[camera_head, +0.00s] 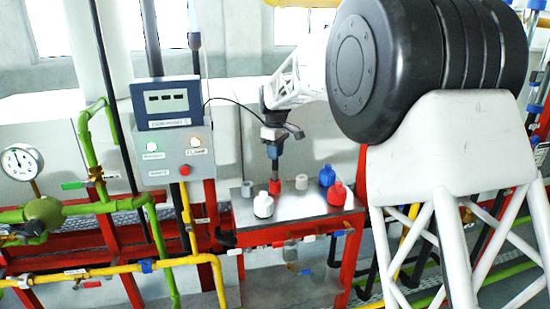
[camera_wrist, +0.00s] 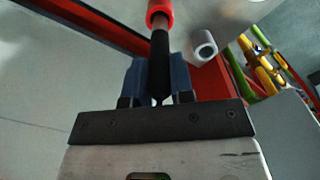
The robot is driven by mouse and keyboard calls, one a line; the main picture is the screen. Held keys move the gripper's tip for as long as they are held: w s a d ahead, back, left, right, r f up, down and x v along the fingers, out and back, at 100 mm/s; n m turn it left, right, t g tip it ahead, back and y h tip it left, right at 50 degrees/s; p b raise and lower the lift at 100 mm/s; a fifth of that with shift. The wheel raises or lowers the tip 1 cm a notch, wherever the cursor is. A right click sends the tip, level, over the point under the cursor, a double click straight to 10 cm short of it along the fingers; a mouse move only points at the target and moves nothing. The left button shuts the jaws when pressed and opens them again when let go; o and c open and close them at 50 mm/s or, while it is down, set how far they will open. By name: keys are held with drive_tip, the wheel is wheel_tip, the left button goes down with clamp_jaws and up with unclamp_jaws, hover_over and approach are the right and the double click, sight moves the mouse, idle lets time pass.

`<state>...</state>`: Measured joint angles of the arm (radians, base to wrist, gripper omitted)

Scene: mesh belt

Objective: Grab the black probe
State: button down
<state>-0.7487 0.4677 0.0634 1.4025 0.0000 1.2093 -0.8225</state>
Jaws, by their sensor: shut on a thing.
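The black probe (camera_head: 274,166) stands roughly upright above the table, its lower end at a red ring-like holder (camera_head: 275,187). In the wrist view the probe (camera_wrist: 160,58) runs between my two blue-grey fingers, with the red holder (camera_wrist: 160,12) at its far end. My gripper (camera_head: 274,143) points down over the table and is shut on the upper part of the probe; it also shows in the wrist view (camera_wrist: 160,80). A thin dark cable runs from the meter box to the gripper area. Whether the probe tip still sits inside the holder is hard to tell.
The metal table (camera_head: 290,212) holds a white bottle (camera_head: 263,206), a blue bottle (camera_head: 327,176), a red bottle (camera_head: 337,194) and two grey cylinders (camera_head: 247,189). A meter box (camera_head: 167,103) stands left. My gripper has bottles close in front and to the right.

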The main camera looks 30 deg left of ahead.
wheel_tip(320, 180, up, 8)
drive_tip(key=shift+r, duration=0.1)
idle(0.4)
idle(0.5)
